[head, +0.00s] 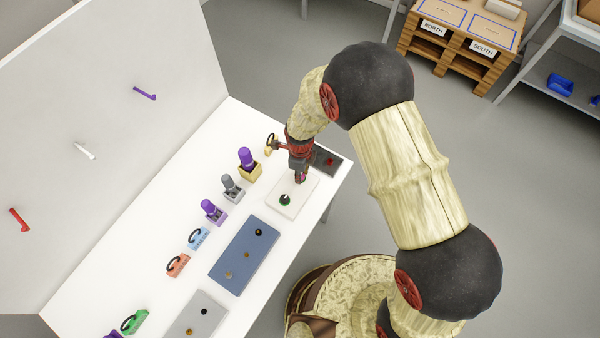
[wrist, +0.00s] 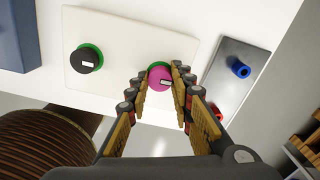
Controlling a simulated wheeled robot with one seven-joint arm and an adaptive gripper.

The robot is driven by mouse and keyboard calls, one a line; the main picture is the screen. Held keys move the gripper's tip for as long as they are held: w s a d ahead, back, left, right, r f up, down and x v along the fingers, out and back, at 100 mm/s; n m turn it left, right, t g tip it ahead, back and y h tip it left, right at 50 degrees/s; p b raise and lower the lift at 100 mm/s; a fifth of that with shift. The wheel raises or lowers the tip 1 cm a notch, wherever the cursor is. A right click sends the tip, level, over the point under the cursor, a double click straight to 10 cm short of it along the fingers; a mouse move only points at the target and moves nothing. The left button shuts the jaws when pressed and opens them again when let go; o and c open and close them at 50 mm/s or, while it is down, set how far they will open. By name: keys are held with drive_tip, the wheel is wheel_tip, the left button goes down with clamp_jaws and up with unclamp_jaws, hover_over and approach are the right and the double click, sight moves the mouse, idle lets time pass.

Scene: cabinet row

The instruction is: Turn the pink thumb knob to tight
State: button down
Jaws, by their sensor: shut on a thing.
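The pink thumb knob (wrist: 158,82) sits on a white plate (wrist: 112,60) and has a white mark on its face and a green ring partly visible behind it. My gripper (wrist: 164,88) is around the knob, one finger on each side, and is shut on it in the wrist view. In the head view my gripper (head: 299,178) reaches down to the far end of the white plate (head: 284,205), and it largely hides the knob. A black knob (wrist: 85,60) with a green ring and a white mark is on the same plate, left of the pink knob.
A dark panel (wrist: 232,72) with a blue and a red knob lies close to the right of the plate. A blue panel (head: 233,271) lies nearer in the head view. Purple and grey handled blocks (head: 232,189) stand along the table's back side by the white wall.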

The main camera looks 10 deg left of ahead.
drive_tip(key=shift+w+a+r+m, duration=0.1)
drive_tip(key=shift+w+r+m, duration=0.15)
drive_tip(key=shift+m, duration=0.15)
drive_tip(key=c, duration=1.9)
unclamp_jaws()
drive_tip(key=o, duration=0.4)
drive_tip(key=shift+s+f, duration=0.15)
drive_tip(key=shift+c, duration=0.2)
wheel_tip(320, 180, up, 12)
